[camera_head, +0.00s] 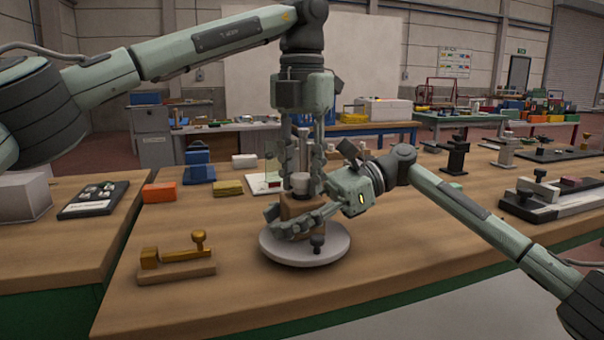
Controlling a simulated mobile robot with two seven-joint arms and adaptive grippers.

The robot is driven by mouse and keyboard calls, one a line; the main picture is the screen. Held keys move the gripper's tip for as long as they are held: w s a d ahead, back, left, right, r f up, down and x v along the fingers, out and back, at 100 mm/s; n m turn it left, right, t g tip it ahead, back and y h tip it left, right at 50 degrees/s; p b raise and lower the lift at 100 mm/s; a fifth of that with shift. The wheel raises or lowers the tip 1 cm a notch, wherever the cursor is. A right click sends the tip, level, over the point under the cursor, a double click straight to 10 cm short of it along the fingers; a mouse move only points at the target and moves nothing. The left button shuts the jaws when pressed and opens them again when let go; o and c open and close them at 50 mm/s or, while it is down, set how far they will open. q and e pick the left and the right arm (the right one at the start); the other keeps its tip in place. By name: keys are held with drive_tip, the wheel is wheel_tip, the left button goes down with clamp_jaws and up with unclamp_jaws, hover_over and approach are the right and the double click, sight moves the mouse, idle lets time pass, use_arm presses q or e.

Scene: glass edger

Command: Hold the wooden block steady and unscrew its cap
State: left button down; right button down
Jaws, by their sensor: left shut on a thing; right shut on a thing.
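The wooden block (289,208) stands on a round white plate (330,250) near the middle of the bench. Its cap (299,179), a light grey cylinder with a darker lower part, sits above the block. My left gripper (301,187) points straight down, its fingers shut on the cap from both sides. My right gripper (288,219) comes in low from the right and is shut on the block. The fingers hide much of the block and part of the cap, so I cannot tell how the two meet.
A brass-coloured fixture on a wooden base (178,272) lies front left. Orange (159,192), yellow (228,187) and blue (200,170) blocks stand behind. Black clamps (455,158) stand at right.

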use_arm(q)
drive_tip(key=n, duration=1.5)
drive_tip(key=shift+n, duration=0.3)
drive_tip(key=n, duration=1.2)
drive_tip(key=shift+n, duration=0.4)
drive_tip(key=c, duration=1.1)
unclamp_jaws()
drive_tip(key=shift+c, duration=0.2)
drive_tip(key=shift+r, duration=0.15)
